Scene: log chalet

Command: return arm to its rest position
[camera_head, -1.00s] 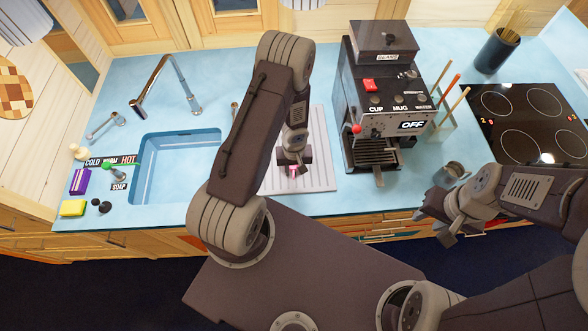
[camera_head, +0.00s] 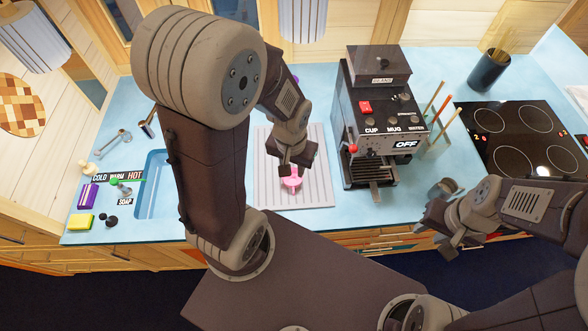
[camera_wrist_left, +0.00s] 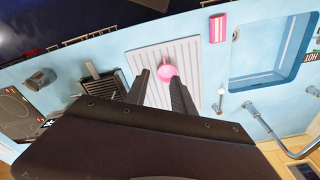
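My left arm reaches in from the left in the head view, its elbow raised close to the camera. My left gripper (camera_head: 297,164) is above the ribbed grey mat. Its fingers (camera_wrist_left: 160,80) stand apart in the left wrist view, with nothing visibly clamped. A small pink round thing (camera_head: 291,182) is on the mat below them and shows between the fingertips in the left wrist view (camera_wrist_left: 167,72). My right gripper (camera_head: 445,228) is in front of the counter at the right, its fingers apart and empty.
The mat (camera_head: 318,190) lies between the sink (camera_wrist_left: 262,78) and the coffee machine (camera_head: 375,120). A pink cylinder (camera_wrist_left: 218,28) lies near the counter edge. A grey mug (camera_head: 444,187) stands close to my right gripper. The hob (camera_head: 522,140) is at the right.

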